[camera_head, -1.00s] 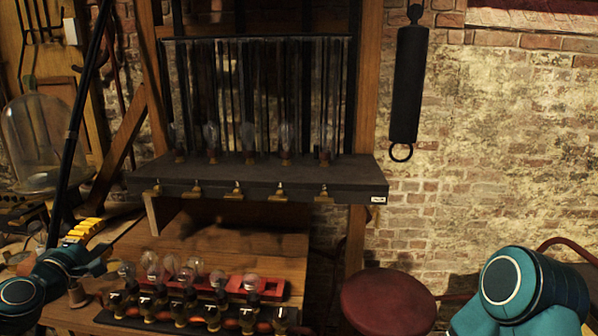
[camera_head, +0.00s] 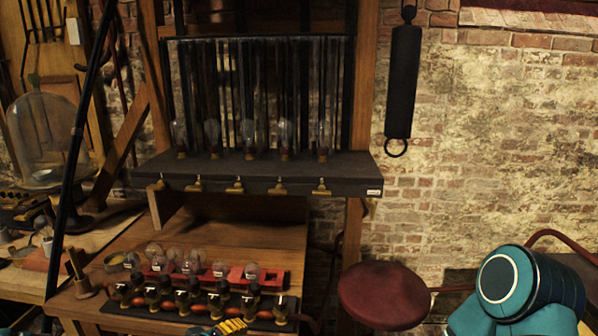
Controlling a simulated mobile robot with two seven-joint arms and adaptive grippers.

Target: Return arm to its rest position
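Only a small part of my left gripper (camera_head: 222,328) shows at the bottom edge, a yellow ribbed piece with some teal beside it. It is just in front of the black rack of jars, and its fingers are mostly cut off, so I cannot tell if it is open or shut. My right arm shows as a teal and dark joint (camera_head: 528,288) at the lower right. My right gripper is not in view.
A dark shelf (camera_head: 220,176) holds several glass bulbs. A wooden bench below carries a red rack (camera_head: 268,285) of bulbs and a black rack (camera_head: 112,308) of jars. A red round stool (camera_head: 385,293) stands to the right. A glass dome (camera_head: 42,135) is at left.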

